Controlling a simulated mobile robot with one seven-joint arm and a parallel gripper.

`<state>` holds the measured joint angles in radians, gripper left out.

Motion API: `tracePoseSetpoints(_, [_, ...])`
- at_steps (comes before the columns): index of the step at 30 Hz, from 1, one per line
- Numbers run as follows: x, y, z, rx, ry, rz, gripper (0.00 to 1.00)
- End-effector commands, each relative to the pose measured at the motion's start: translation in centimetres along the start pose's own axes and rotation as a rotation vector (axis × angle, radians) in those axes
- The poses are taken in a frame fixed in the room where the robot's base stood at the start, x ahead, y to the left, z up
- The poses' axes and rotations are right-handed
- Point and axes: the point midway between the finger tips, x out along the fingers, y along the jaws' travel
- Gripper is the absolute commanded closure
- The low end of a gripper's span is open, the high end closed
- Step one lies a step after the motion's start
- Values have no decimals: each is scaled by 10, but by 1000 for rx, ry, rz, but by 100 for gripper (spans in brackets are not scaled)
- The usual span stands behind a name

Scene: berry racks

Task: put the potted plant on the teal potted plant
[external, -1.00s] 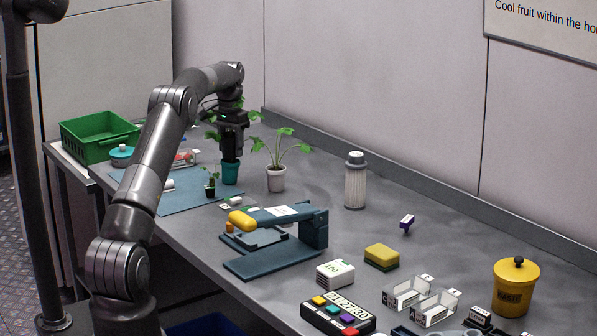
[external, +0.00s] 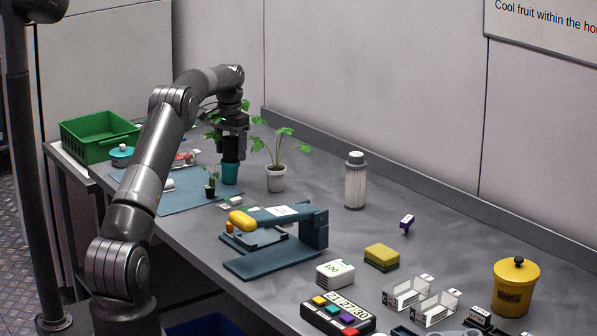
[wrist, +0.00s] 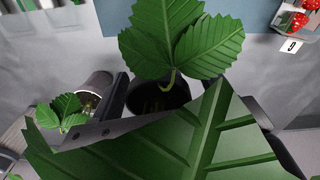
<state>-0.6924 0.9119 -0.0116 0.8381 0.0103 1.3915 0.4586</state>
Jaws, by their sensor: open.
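A teal pot (external: 230,173) stands on the blue mat in the external view, directly under my gripper (external: 231,156). My gripper is open and points down, its fingertips at about the height of the pot's rim; contact cannot be told. Green leaves show beside and behind my wrist. A potted plant in a pale pot (external: 276,179) stands just to the right, and a small plant in a dark pot (external: 210,188) to the front left. In the wrist view, a large leaf (wrist: 170,145) hides much of my fingers. A dark pot opening (wrist: 157,97) lies beneath the leaves, and a paler pot (wrist: 95,84) lies left.
A green crate (external: 97,137) and a teal lidded pot (external: 121,155) are at the far left. A blue stand with a yellow-ended arm (external: 275,228) is in front. A pale-bodied bottle (external: 355,186) stands to the right, with bare table around it.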

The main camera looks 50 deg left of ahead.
Motion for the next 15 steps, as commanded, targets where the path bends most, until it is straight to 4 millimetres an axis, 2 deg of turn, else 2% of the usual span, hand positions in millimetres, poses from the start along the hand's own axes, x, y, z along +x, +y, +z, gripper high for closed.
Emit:
tracePoseSetpoints(4, [-5, 0, 0, 0, 2, -1, 27])
tracePoseSetpoints(7, [-17, 0, -1, 0, 3, -2, 27])
tracePoseSetpoints(15, [-74, 0, -1, 0, 4, -2, 27])
